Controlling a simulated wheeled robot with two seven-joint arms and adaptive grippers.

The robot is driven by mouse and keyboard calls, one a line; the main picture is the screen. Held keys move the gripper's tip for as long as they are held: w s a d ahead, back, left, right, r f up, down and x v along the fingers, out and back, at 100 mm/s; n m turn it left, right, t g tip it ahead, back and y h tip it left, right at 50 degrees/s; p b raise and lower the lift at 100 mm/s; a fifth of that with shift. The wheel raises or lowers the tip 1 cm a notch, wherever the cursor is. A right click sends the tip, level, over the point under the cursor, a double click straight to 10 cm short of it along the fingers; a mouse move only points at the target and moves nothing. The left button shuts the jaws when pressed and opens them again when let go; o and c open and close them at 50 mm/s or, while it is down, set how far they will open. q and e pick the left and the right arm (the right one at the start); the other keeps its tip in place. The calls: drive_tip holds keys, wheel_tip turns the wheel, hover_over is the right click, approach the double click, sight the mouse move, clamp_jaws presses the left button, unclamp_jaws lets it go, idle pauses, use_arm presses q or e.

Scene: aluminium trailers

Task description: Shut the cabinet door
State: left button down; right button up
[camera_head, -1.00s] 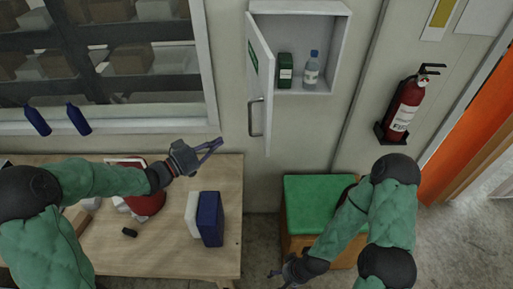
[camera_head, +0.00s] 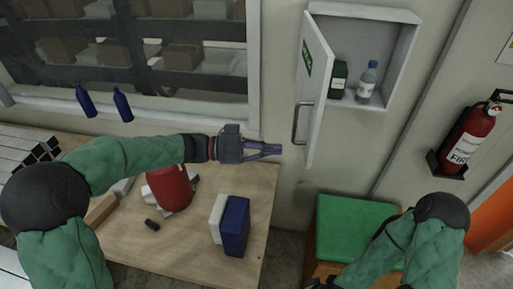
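The white cabinet (camera_head: 404,50) hangs on the wall at upper centre-right, and its door (camera_head: 318,80) stands open, swung out toward me on the left side. A metal handle (camera_head: 301,123) is on the door's outer face, near its lower free edge. My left gripper (camera_head: 281,149) is just left of the handle and a little lower, with a small gap; its fingers taper together, empty.
Inside the cabinet stand a green box (camera_head: 338,80) and a clear bottle (camera_head: 367,82). A wooden table (camera_head: 185,245) below my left arm holds a red container (camera_head: 168,187) and a blue box (camera_head: 235,226). A green-topped stool (camera_head: 352,228) stands below the cabinet; a fire extinguisher (camera_head: 468,140) hangs right.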

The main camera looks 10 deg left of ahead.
use_arm(q)
drive_tip(key=w+d, duration=0.1)
drive_tip(key=d, duration=0.5)
drive_tip(key=shift+d, duration=0.35)
drive_tip(key=shift+w, duration=0.1)
drive_tip(key=shift+d, duration=0.1)
